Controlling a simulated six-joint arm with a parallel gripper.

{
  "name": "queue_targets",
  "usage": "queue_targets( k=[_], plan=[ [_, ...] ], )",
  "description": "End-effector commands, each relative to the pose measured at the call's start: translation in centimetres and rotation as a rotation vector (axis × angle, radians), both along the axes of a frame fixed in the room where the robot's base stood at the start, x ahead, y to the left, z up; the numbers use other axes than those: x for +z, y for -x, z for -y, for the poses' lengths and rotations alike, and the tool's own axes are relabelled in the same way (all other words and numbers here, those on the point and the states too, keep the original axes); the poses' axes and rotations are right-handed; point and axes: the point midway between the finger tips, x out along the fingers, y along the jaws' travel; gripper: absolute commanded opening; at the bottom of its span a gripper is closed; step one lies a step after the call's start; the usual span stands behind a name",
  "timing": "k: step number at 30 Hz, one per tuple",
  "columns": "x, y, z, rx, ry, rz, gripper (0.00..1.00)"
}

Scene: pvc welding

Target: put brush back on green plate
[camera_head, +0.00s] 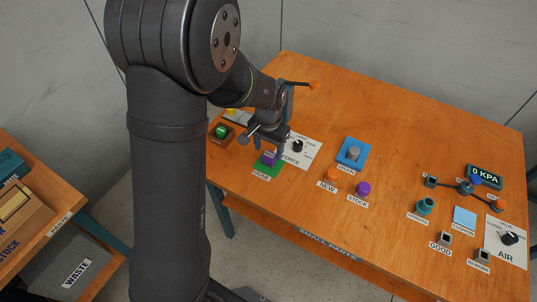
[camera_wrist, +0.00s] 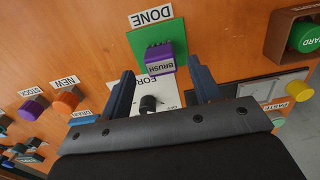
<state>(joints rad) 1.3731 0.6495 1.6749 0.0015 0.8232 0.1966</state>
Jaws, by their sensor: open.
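The brush (camera_wrist: 162,56) is a small purple block with a white label reading BRUSH. It stands on the green plate (camera_wrist: 143,37) marked DONE. In the head view the brush (camera_head: 270,158) shows purple over the green plate (camera_head: 266,171), just below my gripper (camera_head: 274,143). In the wrist view my gripper (camera_wrist: 162,68) is open and empty, with one blue-grey finger on each side of the brush's near end. Gaps show between the brush and both fingers. How the brush's underside meets the plate is hidden.
A black FORCE knob (camera_head: 297,146) on a white panel sits right of the plate. A green GUARD button (camera_head: 221,131) in a brown box is to its left. Orange (camera_head: 332,175) and purple (camera_head: 362,188) pieces stand to the right, with bare table between.

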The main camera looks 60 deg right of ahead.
Motion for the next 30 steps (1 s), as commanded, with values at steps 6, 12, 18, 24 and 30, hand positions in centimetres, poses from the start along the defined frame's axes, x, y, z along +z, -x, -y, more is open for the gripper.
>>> queue_targets(
  k=[6, 12, 18, 24, 30],
  plan=[
    [4.8, 0.0, 0.1, 0.000, 0.003, 0.001, 0.57],
    [7.2, 0.0, 0.1, 0.000, 0.001, 0.000, 0.57],
    [7.8, 0.0, 0.0, 0.000, 0.000, 0.000, 0.57],
    [7.8, 0.0, 0.0, 0.000, -0.001, 0.000, 0.57],
    [6.6, 0.0, 0.0, 0.000, -0.004, -0.001, 0.57]
  ],
)
